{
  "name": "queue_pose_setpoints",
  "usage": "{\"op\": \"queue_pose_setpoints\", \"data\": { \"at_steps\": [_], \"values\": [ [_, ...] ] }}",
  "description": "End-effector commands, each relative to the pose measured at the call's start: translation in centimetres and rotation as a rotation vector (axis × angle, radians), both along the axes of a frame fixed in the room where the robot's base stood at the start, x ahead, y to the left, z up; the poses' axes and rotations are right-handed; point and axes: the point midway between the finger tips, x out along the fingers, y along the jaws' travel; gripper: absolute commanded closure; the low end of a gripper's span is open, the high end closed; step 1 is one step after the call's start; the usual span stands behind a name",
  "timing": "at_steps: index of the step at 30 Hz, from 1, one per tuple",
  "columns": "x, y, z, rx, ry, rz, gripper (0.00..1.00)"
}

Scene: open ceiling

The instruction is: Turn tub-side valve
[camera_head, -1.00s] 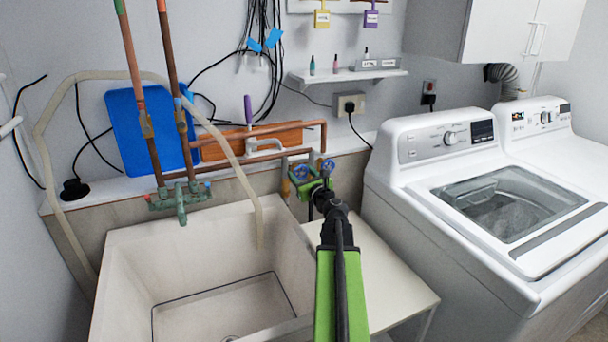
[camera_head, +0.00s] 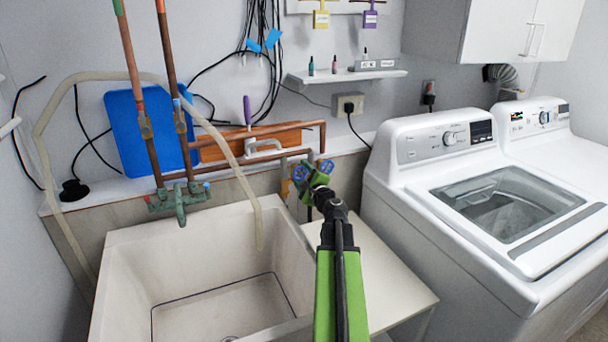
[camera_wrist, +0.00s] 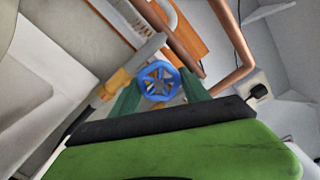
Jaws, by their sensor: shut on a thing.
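A blue, spoked valve wheel (camera_wrist: 158,82) sits between the two green fingers of my gripper (camera_head: 314,173) in the wrist view. The fingers are shut on the wheel from both sides. In the head view, blue shows at the left of the fingers (camera_head: 300,172) and at their right (camera_head: 327,166); the fingers partly cover the valve, so I cannot tell exactly which parts these are. A grey pipe with a yellow fitting (camera_wrist: 117,82) runs beside the wheel. The laundry tub (camera_head: 122,262) lies left of my gripper.
Copper pipes (camera_head: 265,132) run behind the valve along the ledge. A green faucet body (camera_head: 180,198) stands over the tub's back, and a pale hose (camera_head: 235,165) hangs into it. A white washing machine (camera_head: 400,215) stands at the right. A bare white top (camera_head: 385,285) lies between.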

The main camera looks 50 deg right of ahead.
Motion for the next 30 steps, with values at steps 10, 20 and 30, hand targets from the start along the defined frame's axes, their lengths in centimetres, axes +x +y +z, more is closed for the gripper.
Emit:
{"op": "queue_pose_setpoints", "data": {
  "at_steps": [10,20,30],
  "values": [
    [-0.2,-0.15,0.01,-0.304,0.125,-0.003,0.87],
    [-0.2,-0.13,0.08,-0.595,0.244,-0.003,0.87],
    [-0.2,-0.09,0.16,-0.894,0.366,-0.002,0.87]
  ]
}}
